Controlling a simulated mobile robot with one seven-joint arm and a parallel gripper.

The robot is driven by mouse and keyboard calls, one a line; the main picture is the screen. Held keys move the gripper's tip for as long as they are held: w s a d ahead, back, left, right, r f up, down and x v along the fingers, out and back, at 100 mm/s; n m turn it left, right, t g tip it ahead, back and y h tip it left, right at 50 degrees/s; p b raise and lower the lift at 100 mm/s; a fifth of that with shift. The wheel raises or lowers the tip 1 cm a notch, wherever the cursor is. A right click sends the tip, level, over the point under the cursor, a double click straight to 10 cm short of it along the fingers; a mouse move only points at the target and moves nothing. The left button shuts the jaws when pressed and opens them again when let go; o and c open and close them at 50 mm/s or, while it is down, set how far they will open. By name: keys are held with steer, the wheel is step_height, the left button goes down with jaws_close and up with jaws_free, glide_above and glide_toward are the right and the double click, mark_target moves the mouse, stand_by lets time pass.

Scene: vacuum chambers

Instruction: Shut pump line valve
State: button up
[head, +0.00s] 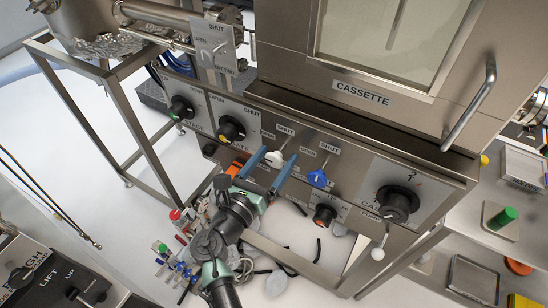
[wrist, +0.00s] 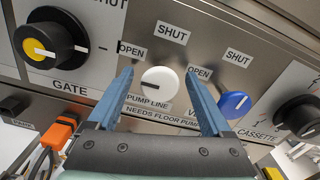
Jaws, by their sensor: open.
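The pump line valve is a white round knob (wrist: 159,83) on the steel panel, above the labels PUMP LINE and NEEDS FLOOR PUMP. Its dark pointer mark lies about level, on the left side. The OPEN label (wrist: 131,49) is at its upper left and the SHUT label (wrist: 173,33) is above it. The knob also shows in the head view (head: 273,159). My gripper (wrist: 160,76) is open, with one blue finger at each side of the knob in the wrist view. I cannot tell whether the fingers touch it.
A blue knob (wrist: 235,104) is close to the right finger. The black and yellow GATE knob (wrist: 49,48) is at left and the black CASSETTE knob (wrist: 300,115) at right. An orange connector (wrist: 62,130) is at lower left. A long door handle (head: 470,108) juts out above right.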

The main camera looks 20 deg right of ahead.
jaws_close()
stand_by(0.5)
steer(key=shift+f+m, duration=0.1)
steer(key=shift+m, duration=0.3)
steer(key=m+b, duration=0.2)
steer(key=m, duration=0.1)
steer(key=shift+f+m, duration=0.1)
steer(key=shift+m, duration=0.3)
steer(key=m+b, duration=0.3)
steer(key=m, duration=0.1)
steer(key=m+b, duration=0.4)
steer(key=m, duration=0.2)
steer(key=shift+m+b, duration=0.3)
steer(key=shift+b, duration=0.1)
steer(key=shift+m+b, duration=0.95)
steer(key=shift+m, duration=0.45)
